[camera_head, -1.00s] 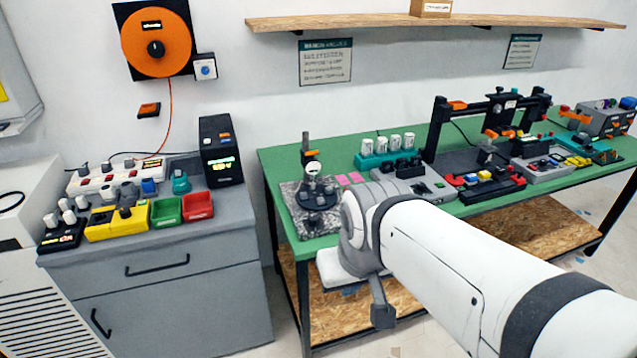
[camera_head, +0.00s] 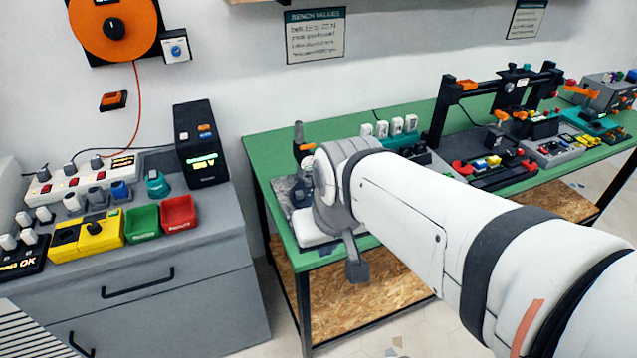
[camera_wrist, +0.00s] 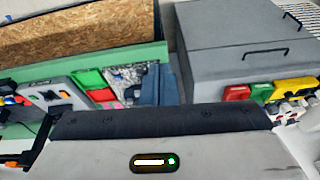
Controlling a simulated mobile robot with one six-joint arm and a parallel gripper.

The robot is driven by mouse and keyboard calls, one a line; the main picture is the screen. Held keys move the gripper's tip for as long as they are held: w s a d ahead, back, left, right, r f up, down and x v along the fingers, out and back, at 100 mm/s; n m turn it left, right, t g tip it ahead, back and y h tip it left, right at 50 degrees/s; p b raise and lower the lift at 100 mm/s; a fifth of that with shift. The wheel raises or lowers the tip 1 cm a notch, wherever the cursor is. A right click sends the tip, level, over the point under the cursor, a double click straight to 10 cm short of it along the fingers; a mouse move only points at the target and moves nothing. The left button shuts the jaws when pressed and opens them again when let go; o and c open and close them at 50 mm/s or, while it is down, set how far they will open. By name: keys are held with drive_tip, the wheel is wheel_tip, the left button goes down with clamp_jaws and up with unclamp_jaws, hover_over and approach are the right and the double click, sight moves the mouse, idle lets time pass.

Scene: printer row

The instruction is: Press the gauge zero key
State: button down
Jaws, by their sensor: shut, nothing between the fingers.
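The gauge stand (camera_head: 304,149), a dark post with an orange part, rises at the left end of the green bench. Its speckled stone base (camera_head: 284,187) shows only at its left edge, because my arm's wrist covers the rest. The gauge's dial and zero key are hidden in the head view. In the wrist view the speckled base (camera_wrist: 126,76) shows beyond my gripper body. My gripper (camera_wrist: 158,84) shows as dark blue-grey fingers, shut and empty, which appear beside the base. I cannot tell their height above it. In the head view the fingers are hidden or unclear.
The green bench (camera_head: 268,150) also carries white-topped switches (camera_head: 396,127) and a black frame (camera_head: 440,110) to the right. A grey cabinet (camera_head: 220,235) with red (camera_head: 178,214) and green (camera_head: 142,225) bins stands left, across a narrow gap.

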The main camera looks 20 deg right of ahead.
drive_tip(key=w+d+f+m+t+y+b, duration=0.15)
drive_tip(key=w+f+m+y, duration=0.25)
drive_tip(key=w+m, duration=0.8)
drive_tip(key=w+d+f+m+t+h, duration=0.1)
drive_tip(key=w+d+f+m+t, duration=0.1)
drive_tip(key=w+d+f+m, duration=0.2)
drive_tip(key=w+d+f+m+t+h, duration=0.1)
drive_tip(key=w+d+f+m+t, duration=0.1)
drive_tip(key=w+d+f+m, duration=0.3)
drive_tip(key=w+d+m, duration=0.3)
drive_tip(key=w+d, duration=0.1)
drive_tip(key=d, duration=0.2)
drive_tip(key=shift+w+d, duration=0.2)
drive_tip(key=shift+d, duration=0.2)
drive_tip(key=shift+f, duration=0.15)
wheel_tip(320, 180, down, 8)
drive_tip(key=b, duration=0.6)
drive_tip(key=shift+f+b, duration=0.3)
drive_tip(key=shift+b, duration=0.45)
drive_tip(key=shift+f+b, duration=0.45)
drive_tip(key=shift+b, duration=0.2)
